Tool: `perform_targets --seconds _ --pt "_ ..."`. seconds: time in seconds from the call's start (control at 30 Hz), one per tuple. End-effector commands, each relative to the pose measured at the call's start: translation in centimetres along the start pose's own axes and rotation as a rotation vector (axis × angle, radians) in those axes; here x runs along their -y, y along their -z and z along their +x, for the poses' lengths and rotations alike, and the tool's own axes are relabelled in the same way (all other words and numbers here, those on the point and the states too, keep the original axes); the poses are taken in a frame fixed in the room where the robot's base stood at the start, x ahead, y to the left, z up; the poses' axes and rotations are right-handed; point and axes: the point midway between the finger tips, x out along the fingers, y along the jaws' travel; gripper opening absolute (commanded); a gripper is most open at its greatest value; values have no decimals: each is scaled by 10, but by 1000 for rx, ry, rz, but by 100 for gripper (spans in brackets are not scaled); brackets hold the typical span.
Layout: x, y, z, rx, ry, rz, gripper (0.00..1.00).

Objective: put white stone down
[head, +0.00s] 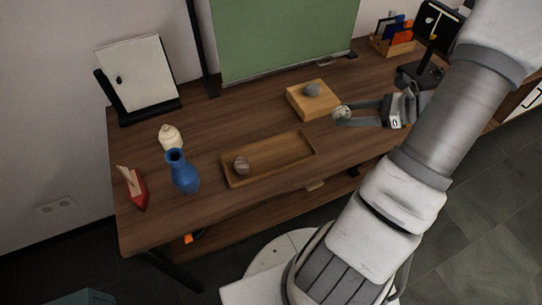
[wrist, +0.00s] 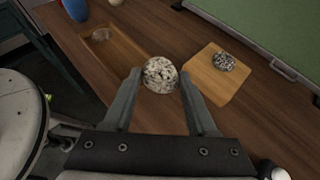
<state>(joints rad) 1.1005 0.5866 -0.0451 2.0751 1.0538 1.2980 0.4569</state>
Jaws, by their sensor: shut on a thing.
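My gripper (wrist: 160,80) is shut on the white stone (wrist: 160,74), a pale speckled stone held between its fingertips. In the head view the white stone (head: 342,112) shows at the finger ends of my gripper (head: 345,116), near the right end of the table, just right of and in front of a square wooden block. In the wrist view the tabletop lies beyond the stone; how high it is held is hard to tell. A grey stone (head: 312,90) rests on the wooden block (head: 301,105). A brownish stone (head: 241,165) lies in the left end of a shallow wooden tray (head: 290,146).
A blue vase (head: 184,174), a cream jar (head: 170,137) and a small red boat-like object (head: 136,190) stand at the left of the table (head: 235,112). A green board (head: 285,35) rises behind. Bare wood lies between the tray and the block.

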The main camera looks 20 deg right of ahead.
Motion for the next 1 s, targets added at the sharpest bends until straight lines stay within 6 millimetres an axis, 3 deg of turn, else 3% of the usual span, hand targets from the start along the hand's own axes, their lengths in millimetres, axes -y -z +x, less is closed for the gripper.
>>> perform_targets --seconds 0.17,0.53,0.77,1.0 --pt "-12 7 20 3 -3 5 0" --pt "-48 16 105 1 -2 5 0" --pt "-54 17 122 1 1 4 0" --pt "-55 47 138 1 0 7 0"
